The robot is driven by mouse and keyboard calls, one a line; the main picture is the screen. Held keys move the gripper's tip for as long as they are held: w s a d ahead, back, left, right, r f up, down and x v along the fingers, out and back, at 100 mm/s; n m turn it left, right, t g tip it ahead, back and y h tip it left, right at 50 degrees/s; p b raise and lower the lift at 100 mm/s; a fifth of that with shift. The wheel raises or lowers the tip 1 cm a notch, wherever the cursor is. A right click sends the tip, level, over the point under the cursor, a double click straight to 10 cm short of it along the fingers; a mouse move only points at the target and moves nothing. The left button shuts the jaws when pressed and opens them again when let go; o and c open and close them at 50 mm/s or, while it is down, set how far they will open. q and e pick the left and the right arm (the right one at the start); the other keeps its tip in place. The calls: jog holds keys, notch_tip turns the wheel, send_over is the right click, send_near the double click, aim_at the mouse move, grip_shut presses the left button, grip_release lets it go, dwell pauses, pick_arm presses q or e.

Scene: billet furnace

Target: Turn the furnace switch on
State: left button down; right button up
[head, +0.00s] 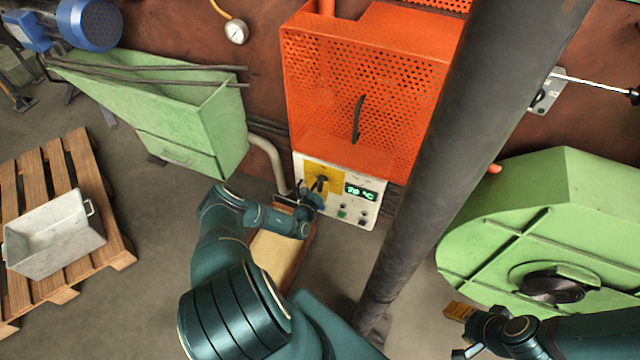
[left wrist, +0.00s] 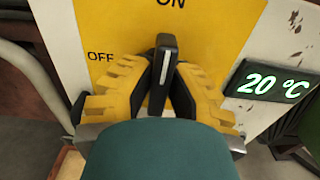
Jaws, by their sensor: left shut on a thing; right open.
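The furnace switch is a black lever knob with a pale line (left wrist: 163,65) on a yellow plate (left wrist: 215,25) marked OFF at left and ON at top. In the left wrist view the knob stands nearly upright, its pale line pointing up toward ON. My left gripper (left wrist: 160,90) is shut on the knob, a yellow finger on each side. In the head view my left gripper (head: 320,187) is at the white control panel (head: 336,215), hiding much of the switch. My right gripper (head: 469,331) is open and empty at the lower right, away from the panel.
A lit green display (head: 361,192) sits right of the switch; the left wrist view reads 20 °C. An orange perforated guard (head: 370,80) is above the panel. A dark thick column (head: 450,150) stands to the right, beside a green machine housing (head: 560,220). A pallet (head: 110,215) lies left.

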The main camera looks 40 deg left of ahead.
pick_arm(q)
jog(key=shift+r, duration=0.1)
jog(key=c, duration=0.9)
grip_release()
jog(key=shift+c, duration=0.2)
jog(key=v, duration=1.2)
